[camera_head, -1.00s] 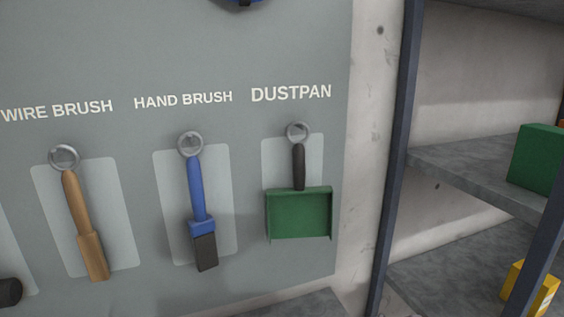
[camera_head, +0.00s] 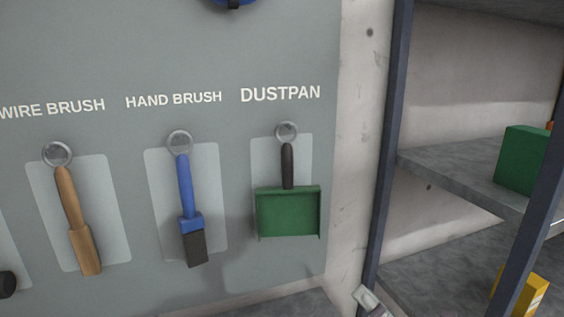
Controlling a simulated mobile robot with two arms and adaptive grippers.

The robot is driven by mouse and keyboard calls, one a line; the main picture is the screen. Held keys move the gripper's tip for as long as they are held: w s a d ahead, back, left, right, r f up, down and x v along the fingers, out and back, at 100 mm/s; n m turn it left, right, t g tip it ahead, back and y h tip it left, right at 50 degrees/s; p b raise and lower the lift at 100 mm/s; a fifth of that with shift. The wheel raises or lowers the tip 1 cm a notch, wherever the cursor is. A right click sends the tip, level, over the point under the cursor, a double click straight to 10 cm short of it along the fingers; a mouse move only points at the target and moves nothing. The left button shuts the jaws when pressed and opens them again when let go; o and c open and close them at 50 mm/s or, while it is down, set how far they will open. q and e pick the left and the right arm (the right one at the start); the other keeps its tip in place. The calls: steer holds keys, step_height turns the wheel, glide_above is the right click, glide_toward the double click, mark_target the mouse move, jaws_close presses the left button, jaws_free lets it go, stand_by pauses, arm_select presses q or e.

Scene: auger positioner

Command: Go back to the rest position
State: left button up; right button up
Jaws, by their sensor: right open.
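A small part of my right gripper (camera_head: 370,301) shows at the bottom edge, right of centre, in front of the shelf post; the rest of it is cut off by the frame. It is open, and nothing shows in the visible part. My left gripper is not in view. A grey tool board (camera_head: 225,50) fills the left side. A wire brush (camera_head: 75,220), a blue hand brush (camera_head: 188,205) and a green dustpan (camera_head: 288,211) hang on it from rings, each under its label.
A shelf unit with dark posts (camera_head: 388,130) stands at the right. A green box (camera_head: 522,160) sits on its upper shelf (camera_head: 440,170), and a yellow box (camera_head: 532,292) is lower down. A blue item (camera_head: 232,3) is cut off at the top.

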steer(key=d+f+m+t+h, duration=0.1)
steer(key=d+f+m+h, duration=0.25)
steer(key=m+h, duration=0.5)
steer(key=d+f+m+t+h, duration=0.15)
steer(key=d+m+h, duration=0.35)
steer(key=m, duration=0.6)
steer(key=s+d+f+m+g+h, duration=0.3)
steer(key=s+f+m+g, duration=0.3)
steer(key=f, duration=0.4)
steer(key=s+a+f+m+g+y, duration=0.25)
steer(key=s+f+g, duration=0.3)
steer(key=s, duration=0.35)
steer(key=s+a+f+m+g+y, duration=0.1)
steer(key=s+a+f+m+g, duration=0.3)
steer(key=s+f, duration=0.35)
step_height(320, 180, down, 26)
steer(key=s+g, duration=0.2)
steer(key=s, duration=0.1)
steer(key=s+d+f, duration=0.3)
steer(key=s+f, duration=1.1)
steer(key=s, duration=0.2)
steer(key=shift+d+f+n+g, duration=0.15)
steer(key=shift+f+n+g, duration=0.15)
steer(key=shift+g, duration=0.1)
